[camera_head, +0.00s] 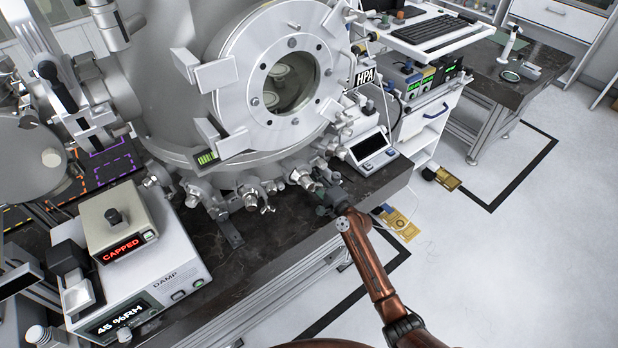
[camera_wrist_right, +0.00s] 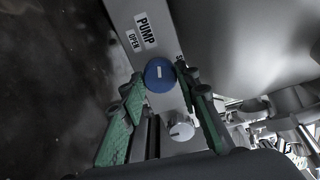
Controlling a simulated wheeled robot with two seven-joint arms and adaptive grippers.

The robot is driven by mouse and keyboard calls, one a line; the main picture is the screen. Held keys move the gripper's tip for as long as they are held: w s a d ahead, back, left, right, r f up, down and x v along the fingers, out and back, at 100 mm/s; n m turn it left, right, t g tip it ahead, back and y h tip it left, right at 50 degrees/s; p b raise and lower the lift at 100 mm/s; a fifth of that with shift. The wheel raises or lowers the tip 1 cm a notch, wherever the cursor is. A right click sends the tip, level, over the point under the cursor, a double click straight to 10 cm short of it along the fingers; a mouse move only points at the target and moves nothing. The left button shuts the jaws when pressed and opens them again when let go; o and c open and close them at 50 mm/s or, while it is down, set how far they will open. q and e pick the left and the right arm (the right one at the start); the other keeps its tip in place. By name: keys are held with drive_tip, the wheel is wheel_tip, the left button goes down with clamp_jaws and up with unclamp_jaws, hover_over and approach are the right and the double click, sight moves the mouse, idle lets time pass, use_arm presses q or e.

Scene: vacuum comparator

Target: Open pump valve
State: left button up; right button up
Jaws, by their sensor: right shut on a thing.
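The pump valve shows in the right wrist view as a round blue knob (camera_wrist_right: 159,73) with a short white mark. It sits on a grey plate (camera_wrist_right: 178,22) labelled PUMP and OPEN. My right gripper (camera_wrist_right: 162,84) is shut on the blue knob, its green-padded fingers on either side of it. In the head view my right gripper (camera_head: 329,198) is at the lower front of the large steel chamber (camera_head: 180,75), by its fittings; the knob cannot be made out there. My left gripper is not in view.
A paler knob (camera_wrist_right: 181,131) lies between the fingers, nearer the palm. A small display box (camera_head: 367,147) stands close beside my right gripper. Metal valves (camera_head: 250,192) line the chamber's foot. A DAMP unit (camera_head: 150,285) and a CAPPED box (camera_head: 122,222) stand left.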

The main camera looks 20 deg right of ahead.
drive_tip(key=shift+f+n, duration=0.1)
drive_tip(key=shift+n, duration=0.9)
drive_tip(key=o, duration=1.2)
drive_tip(key=shift+c, duration=0.2)
drive_tip(key=v, duration=1.2)
